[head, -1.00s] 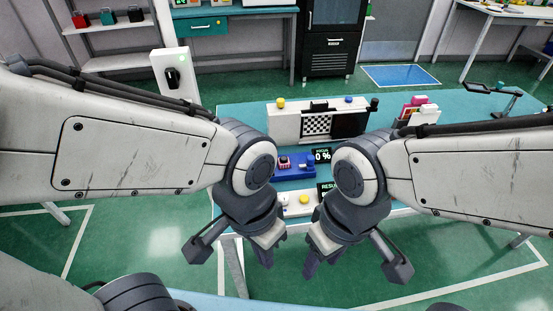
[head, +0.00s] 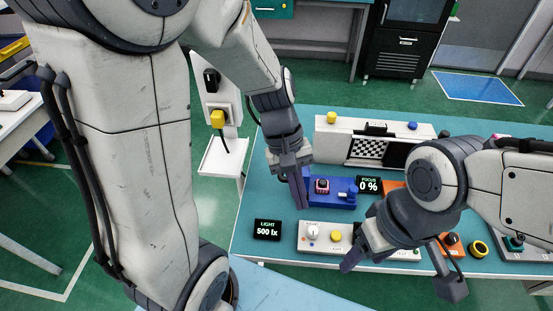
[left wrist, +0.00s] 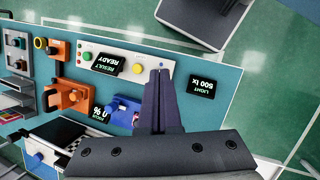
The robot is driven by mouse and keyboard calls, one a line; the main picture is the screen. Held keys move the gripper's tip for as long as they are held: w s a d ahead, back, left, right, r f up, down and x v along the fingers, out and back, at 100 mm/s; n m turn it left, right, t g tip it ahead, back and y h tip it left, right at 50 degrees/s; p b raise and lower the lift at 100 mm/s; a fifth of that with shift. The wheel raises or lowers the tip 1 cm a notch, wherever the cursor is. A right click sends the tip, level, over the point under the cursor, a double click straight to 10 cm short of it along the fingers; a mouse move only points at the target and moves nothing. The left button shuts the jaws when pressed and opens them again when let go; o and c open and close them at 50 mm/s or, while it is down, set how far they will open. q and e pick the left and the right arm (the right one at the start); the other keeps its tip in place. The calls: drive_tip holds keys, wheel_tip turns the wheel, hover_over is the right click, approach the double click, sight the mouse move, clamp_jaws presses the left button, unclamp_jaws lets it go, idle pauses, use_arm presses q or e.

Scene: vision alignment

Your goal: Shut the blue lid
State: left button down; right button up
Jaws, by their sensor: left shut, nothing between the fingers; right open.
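A blue fixture (head: 345,198) sits mid-table with a small pink-rimmed dark part (head: 322,186) in it. I cannot make out a separate lid or its angle. The fixture also shows, partly hidden, left of my fingers in the left wrist view (left wrist: 122,112). My left gripper (head: 301,200) is shut and empty, pointing down just left of the fixture; I cannot tell whether it touches. Its closed fingers (left wrist: 160,80) also show in the left wrist view. My right gripper (head: 362,257) is open, low over the front of the table, in front of the white control panel.
A white panel (head: 313,244) with a yellow button lies at the table's front. A LIGHT display (head: 268,230) stands left of it and a FOCUS display (head: 369,186) right of the fixture. A white box with a checkerboard (head: 335,140) stands behind. Orange items (head: 449,243) are at right.

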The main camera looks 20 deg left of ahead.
use_arm(q)
drive_tip(key=w+a+f+n+t+h+p, duration=0.1)
drive_tip(key=w+a+f+n+t+h, duration=0.25)
drive_tip(key=a+n, duration=0.55)
drive_tip(key=w+a+f+n+t+h, duration=0.1)
drive_tip(key=w+a+f+n+t, duration=0.1)
drive_tip(key=w+a+f+n, duration=0.5)
drive_tip(key=d+f+n, duration=0.1)
drive_tip(key=d, duration=0.1)
drive_tip(key=w+d+f+n, duration=0.1)
drive_tip(key=f, duration=0.1)
drive_tip(key=shift+d+p, duration=0.4)
